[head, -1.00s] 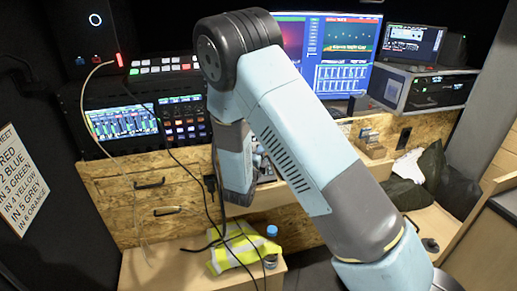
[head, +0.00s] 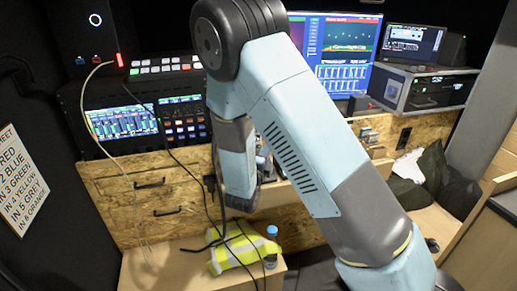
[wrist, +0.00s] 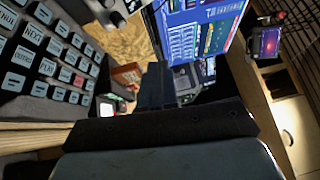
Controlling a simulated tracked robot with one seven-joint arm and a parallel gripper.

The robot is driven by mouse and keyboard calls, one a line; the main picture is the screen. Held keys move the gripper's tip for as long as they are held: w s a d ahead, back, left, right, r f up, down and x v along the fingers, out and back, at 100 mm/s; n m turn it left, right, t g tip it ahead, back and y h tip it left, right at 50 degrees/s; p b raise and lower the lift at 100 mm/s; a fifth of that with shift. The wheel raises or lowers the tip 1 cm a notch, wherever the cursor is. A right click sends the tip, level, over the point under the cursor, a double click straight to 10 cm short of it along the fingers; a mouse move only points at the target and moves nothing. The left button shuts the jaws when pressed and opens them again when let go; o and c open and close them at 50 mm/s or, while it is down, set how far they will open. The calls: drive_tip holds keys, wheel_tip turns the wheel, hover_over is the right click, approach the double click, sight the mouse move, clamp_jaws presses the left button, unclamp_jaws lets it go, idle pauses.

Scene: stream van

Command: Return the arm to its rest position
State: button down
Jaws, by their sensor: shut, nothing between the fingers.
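My arm (head: 300,150) crosses the middle of the head view, its elbow raised high in front of the switcher panel and the large monitor. The forearm hangs down behind the elbow, over the wooden desk front. My gripper's fingers are hidden in the head view. In the wrist view my gripper (wrist: 155,86) shows as dark fingers, shut and holding nothing. They point toward the desk area, between a panel of labelled buttons and a lit screen, and appear apart from both.
The button panel (wrist: 50,52) is close on the left of the wrist view. The large monitor (head: 345,60) and a rack unit (head: 430,90) stand behind the arm. Loose cables (head: 215,215) hang near the forearm. A yellow vest (head: 240,253) and a bottle (head: 271,245) are below.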

idle(0.3)
drive_tip(key=s+d+r+m+g+h, duration=0.3)
drive_tip(key=d+r+m+g+h, duration=0.5)
drive_tip(key=d+m, duration=0.55)
drive_tip(key=s+d+r+m+g+y, duration=0.3)
drive_tip(key=s+d+r+m+g, duration=0.35)
drive_tip(key=s+d+m, duration=0.55)
drive_tip(key=s+r+m+g+y, duration=0.2)
drive_tip(key=s+m+y, duration=0.3)
drive_tip(key=s+m, duration=0.55)
drive_tip(key=s+a+r+m+t+y, duration=0.4)
drive_tip(key=s+a+r+m+y, duration=0.1)
drive_tip(key=m, duration=0.8)
drive_tip(key=shift+s+r+y, duration=0.6)
drive_tip(key=shift+r+y, duration=0.2)
drive_tip(key=shift+r, duration=0.15)
